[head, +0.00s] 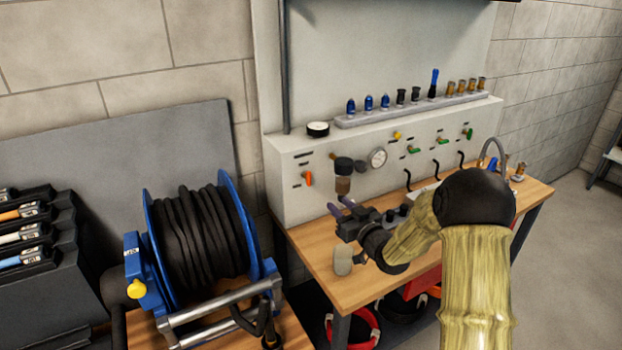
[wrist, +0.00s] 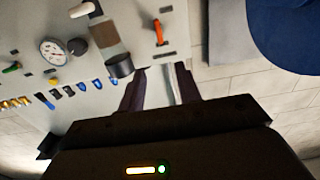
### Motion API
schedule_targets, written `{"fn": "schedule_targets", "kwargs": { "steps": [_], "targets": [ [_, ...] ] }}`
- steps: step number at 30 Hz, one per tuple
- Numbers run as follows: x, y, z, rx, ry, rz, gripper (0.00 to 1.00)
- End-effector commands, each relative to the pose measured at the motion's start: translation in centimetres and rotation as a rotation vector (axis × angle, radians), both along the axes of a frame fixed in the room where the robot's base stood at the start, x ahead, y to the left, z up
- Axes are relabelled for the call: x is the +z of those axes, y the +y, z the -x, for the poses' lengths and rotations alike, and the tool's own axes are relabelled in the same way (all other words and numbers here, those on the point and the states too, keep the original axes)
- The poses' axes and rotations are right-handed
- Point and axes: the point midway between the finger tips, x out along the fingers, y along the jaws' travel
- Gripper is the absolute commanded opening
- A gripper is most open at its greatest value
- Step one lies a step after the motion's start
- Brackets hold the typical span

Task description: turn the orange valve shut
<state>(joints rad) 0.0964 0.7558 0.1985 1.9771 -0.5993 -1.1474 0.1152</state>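The orange valve (head: 308,178) is a small lever handle on the front of the grey panel, near its left end. It hangs roughly vertical in the head view. The wrist view, which is turned upside down, shows the orange valve (wrist: 158,32) beyond the fingertips, also roughly upright. My gripper (head: 340,205) is in front of the panel, to the right of and below the valve. In the wrist view my gripper (wrist: 160,68) has its two purple fingers apart with nothing between them. The fingers and the valve are apart.
A dark-capped filter bowl (head: 343,176) sticks out beside the valve, close to my fingers. A pressure gauge (head: 378,157) and green valves (head: 414,150) are farther right. A blue hose reel (head: 205,240) stands at the left. A light cup-like object (head: 343,258) is near the wooden bench's (head: 318,256) front edge.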

Motion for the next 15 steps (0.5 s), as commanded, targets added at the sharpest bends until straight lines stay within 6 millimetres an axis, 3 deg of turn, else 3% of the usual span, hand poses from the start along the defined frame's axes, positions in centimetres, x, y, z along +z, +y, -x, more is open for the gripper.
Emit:
{"fn": "schedule_targets", "kwargs": {
  "steps": [15],
  "targets": [
    [0.2,4.2,-6.0,0.001,0.001,-0.001,0.34]
  ]
}}
